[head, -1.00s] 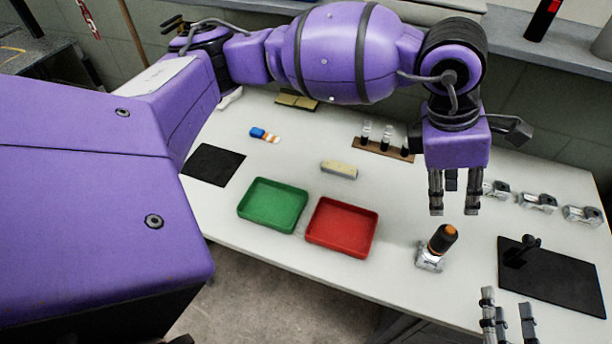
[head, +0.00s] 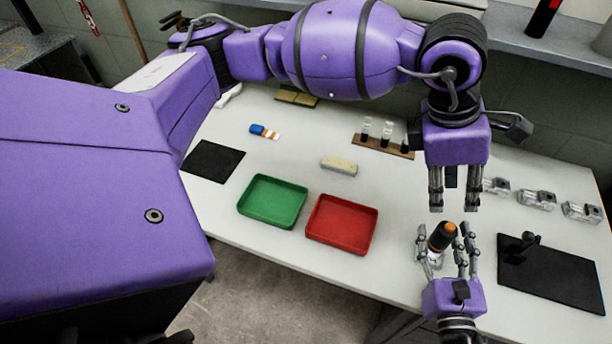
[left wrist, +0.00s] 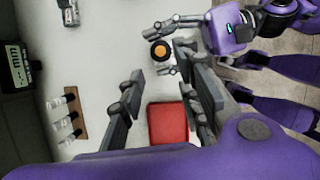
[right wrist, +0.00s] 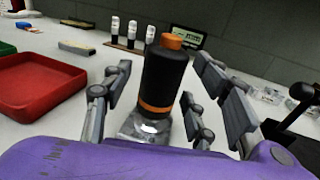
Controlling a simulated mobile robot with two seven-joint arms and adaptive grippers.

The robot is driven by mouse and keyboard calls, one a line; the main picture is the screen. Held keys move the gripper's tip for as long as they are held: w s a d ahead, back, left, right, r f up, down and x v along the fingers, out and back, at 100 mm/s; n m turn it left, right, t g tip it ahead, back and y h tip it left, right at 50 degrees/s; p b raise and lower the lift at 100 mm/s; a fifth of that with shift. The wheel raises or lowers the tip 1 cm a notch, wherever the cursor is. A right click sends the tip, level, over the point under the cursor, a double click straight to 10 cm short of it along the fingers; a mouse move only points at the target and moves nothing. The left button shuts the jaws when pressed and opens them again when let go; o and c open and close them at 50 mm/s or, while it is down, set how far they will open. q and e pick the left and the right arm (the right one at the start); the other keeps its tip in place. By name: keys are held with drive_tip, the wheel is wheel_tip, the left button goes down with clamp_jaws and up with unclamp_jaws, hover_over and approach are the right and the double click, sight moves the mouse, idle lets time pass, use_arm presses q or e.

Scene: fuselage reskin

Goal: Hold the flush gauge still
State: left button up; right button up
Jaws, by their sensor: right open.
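The flush gauge (head: 441,238), a black cylinder with an orange top and orange lower band, stands upright on a clear or metallic base on the white table. It shows large in the right wrist view (right wrist: 164,75) and from above in the left wrist view (left wrist: 160,50). My right gripper (head: 446,246) is open, its fingers on both sides of the gauge; gaps show in the right wrist view, though contact at the lower part cannot be told. My left gripper (head: 455,206) hangs above and behind the gauge, pointing down, open and empty.
A red tray (head: 341,226) and a green tray (head: 273,203) lie left of the gauge. A black mat (head: 560,275) with a small black upright part is at right. Several metal blocks (head: 537,200) and a wooden rack of vials (head: 383,146) stand behind.

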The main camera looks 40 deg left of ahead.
drive_tip(key=shift+w+a, duration=0.15)
drive_tip(key=shift+w, duration=0.05)
drive_tip(key=c, duration=1.4)
use_arm(q)
clamp_jaws()
use_arm(e)
clamp_jaws()
